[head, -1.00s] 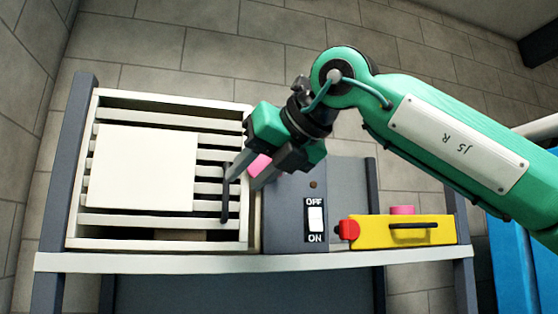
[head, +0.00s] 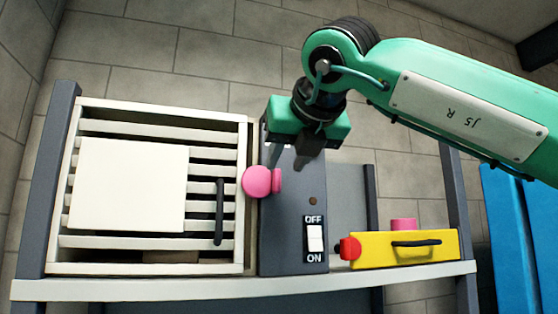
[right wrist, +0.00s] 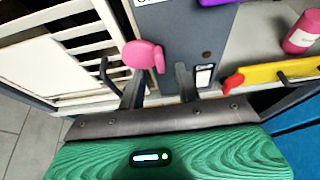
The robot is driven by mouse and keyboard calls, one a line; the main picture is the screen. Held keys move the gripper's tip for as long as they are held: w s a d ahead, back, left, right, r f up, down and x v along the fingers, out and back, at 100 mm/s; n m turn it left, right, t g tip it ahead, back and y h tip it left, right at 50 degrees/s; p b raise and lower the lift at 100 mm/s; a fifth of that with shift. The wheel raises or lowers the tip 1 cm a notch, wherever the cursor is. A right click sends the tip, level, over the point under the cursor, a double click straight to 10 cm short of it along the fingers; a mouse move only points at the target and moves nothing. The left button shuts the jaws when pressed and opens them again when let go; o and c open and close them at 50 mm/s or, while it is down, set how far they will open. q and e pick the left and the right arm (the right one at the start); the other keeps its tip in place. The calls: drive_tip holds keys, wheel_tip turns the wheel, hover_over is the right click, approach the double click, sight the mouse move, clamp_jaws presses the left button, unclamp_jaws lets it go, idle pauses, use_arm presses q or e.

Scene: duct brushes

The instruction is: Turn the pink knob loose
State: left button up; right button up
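The pink knob (head: 262,181) sits at the edge between the white slatted cabinet and the grey switch box, in full view. In the right wrist view the knob (right wrist: 143,56) shows just beyond the fingertips, nearer the left finger. My right gripper (head: 310,155) hangs in front of the upper grey box, up and to the right of the knob in the head view. In the right wrist view its two fingers (right wrist: 160,76) are apart with nothing between them. I cannot tell its depth from the knob exactly. My left gripper is out of view.
The white slatted cabinet (head: 90,240) has a black handle (head: 219,212). The grey box (head: 285,235) carries an OFF/ON switch (head: 315,239). A yellow box (head: 375,250) with a red end stands at right on the white shelf (head: 130,289). A blue panel (head: 520,240) stands far right.

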sight(278, 176)
drive_tip(key=p+x, duration=0.1)
drive_tip(key=x, duration=0.2)
drive_tip(key=shift+w+a+p, duration=0.15)
drive_tip(key=shift+w+p, duration=0.2)
drive_tip(key=shift+w, duration=0.05)
drive_tip(key=shift+w+a+f, duration=0.15)
drive_tip(key=shift+w+f, duration=0.25)
drive_tip(key=shift+w, duration=0.1)
drive_tip(key=shift+s, duration=0.1)
clamp_jaws()
